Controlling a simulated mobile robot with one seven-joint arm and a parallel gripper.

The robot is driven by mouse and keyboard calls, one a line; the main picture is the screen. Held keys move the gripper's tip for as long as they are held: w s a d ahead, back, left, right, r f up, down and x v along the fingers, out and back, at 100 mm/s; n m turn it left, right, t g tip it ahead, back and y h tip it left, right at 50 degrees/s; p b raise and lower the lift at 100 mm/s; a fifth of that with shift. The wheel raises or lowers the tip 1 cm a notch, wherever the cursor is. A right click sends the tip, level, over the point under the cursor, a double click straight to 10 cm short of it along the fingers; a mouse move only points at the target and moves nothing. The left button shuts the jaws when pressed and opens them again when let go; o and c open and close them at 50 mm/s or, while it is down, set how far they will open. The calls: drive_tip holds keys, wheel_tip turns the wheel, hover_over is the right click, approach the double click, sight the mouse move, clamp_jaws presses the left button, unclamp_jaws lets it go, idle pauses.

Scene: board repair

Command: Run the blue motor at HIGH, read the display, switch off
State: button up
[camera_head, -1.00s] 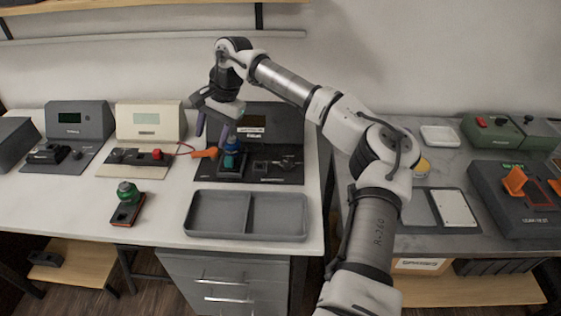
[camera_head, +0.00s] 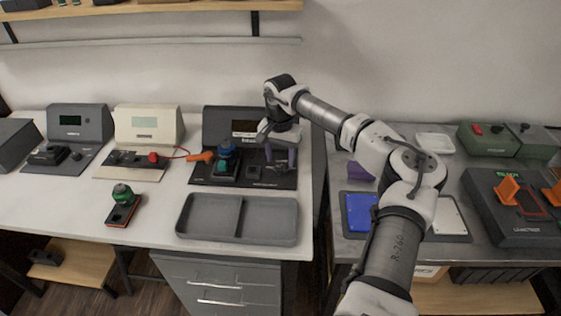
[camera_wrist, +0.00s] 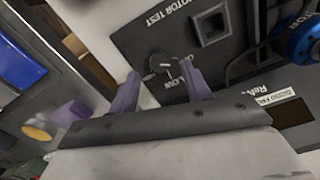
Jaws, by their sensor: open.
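The blue motor (camera_head: 227,151) stands upright on the left of the dark motor tester (camera_head: 203,176); its blue top also shows at the right edge of the wrist view (camera_wrist: 303,40). My gripper (camera_head: 280,164) is open and empty above the tester's right part. In the wrist view its purple fingertips (camera_wrist: 160,86) are apart, near a small metallic knob (camera_wrist: 164,64) marked LOW on one side; I cannot tell whether they touch it. The HIGH mark is not readable. The tester's display (camera_head: 245,128) is on its raised back panel; no reading is legible.
A grey two-part tray (camera_head: 180,226) is in front. A green-topped unit (camera_head: 122,198) stands at front left. Two other stations are farther left. A gap separates this bench from the right one.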

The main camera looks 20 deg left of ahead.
sight(281, 167)
drive_tip(key=shift+f, duration=1.6)
drive_tip(key=c, duration=1)
